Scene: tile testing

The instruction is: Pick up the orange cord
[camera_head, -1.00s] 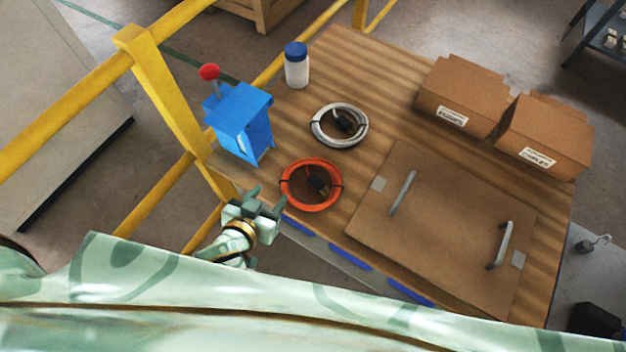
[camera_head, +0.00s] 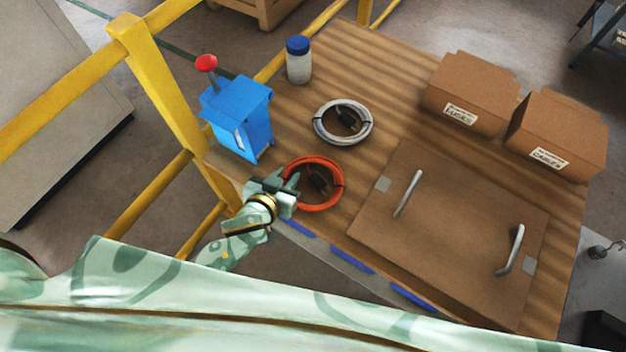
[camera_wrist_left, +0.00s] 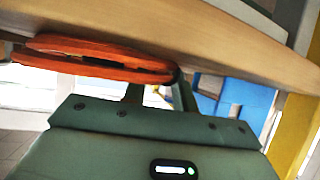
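The orange cord (camera_head: 339,195) is a round coil with a dark plug in its middle. It lies near the front left edge of the wooden table. In the left wrist view the coil (camera_wrist_left: 95,58) appears edge-on, its near end by my fingertips. My left gripper (camera_head: 291,190) is at the coil's left rim, with its fingers apart. In the wrist view the two fingers (camera_wrist_left: 160,88) show a gap between them. I cannot tell whether they touch the cord. My right gripper is in neither view.
A blue box with a red knob (camera_head: 238,115) stands left of the coil. A panel with handles (camera_head: 450,235) is at right, below two cardboard boxes (camera_head: 472,93). A yellow rail (camera_head: 160,90) runs at left.

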